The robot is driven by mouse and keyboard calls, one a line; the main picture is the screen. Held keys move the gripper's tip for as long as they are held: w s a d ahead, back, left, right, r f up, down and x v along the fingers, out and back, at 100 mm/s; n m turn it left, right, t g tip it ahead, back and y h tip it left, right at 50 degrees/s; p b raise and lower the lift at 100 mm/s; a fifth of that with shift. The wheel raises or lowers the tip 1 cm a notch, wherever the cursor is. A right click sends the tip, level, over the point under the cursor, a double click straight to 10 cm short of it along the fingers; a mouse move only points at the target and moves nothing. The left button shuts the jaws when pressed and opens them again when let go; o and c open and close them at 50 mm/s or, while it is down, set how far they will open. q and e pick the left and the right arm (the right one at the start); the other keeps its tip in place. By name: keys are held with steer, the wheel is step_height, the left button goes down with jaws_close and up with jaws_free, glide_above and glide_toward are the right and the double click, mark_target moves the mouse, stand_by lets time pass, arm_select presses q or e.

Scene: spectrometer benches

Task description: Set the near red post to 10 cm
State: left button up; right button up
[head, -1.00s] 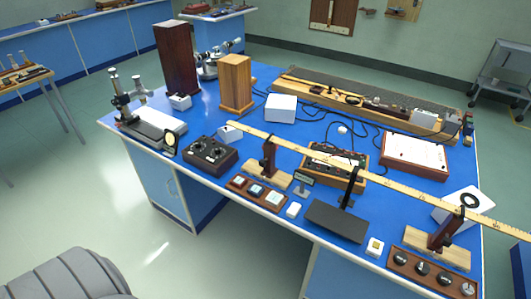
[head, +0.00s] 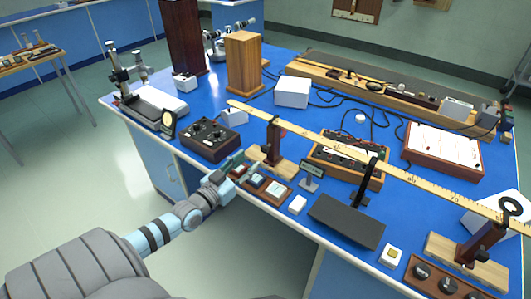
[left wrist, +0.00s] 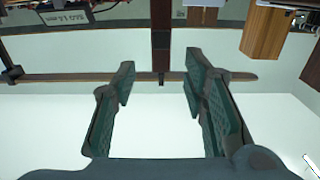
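Two dark red posts on pale wooden bases hold up a long wooden rule (head: 345,148). One red post (head: 273,138) stands left of centre, its base (head: 262,163) near the bench's front edge. The other red post (head: 482,240) stands at the right. My left gripper (head: 238,164) is in front of the left-hand post, at the bench edge. In the left wrist view, which looks upside down, the gripper (left wrist: 158,85) is open and empty. A post (left wrist: 161,35) shows between its fingers but beyond them, meeting the rule (left wrist: 60,77). My right gripper is out of view.
A small display stand (head: 312,170) is right of the left-hand post. A tray of square switches (head: 268,188) lies in front. A black dial box (head: 209,140) is left, a dark plate (head: 346,220) right. A wooden block (head: 243,62) stands behind.

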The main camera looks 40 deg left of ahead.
mark_target(263, 148)
arm_select(q)
steer(key=w+b, duration=0.2)
steer(key=w, duration=0.1)
steer(key=w+b, duration=0.2)
steer(key=w, duration=0.1)
steer(key=w+b, duration=0.2)
steer(key=w, duration=0.1)
steer(key=shift+a+f, duration=0.2)
steer(key=shift+f, duration=0.1)
steer(key=shift+w+r, duration=0.15)
steer(key=shift+w, duration=0.2)
steer(key=shift+s, duration=0.1)
steer(key=shift+c, duration=0.4)
jaws_close()
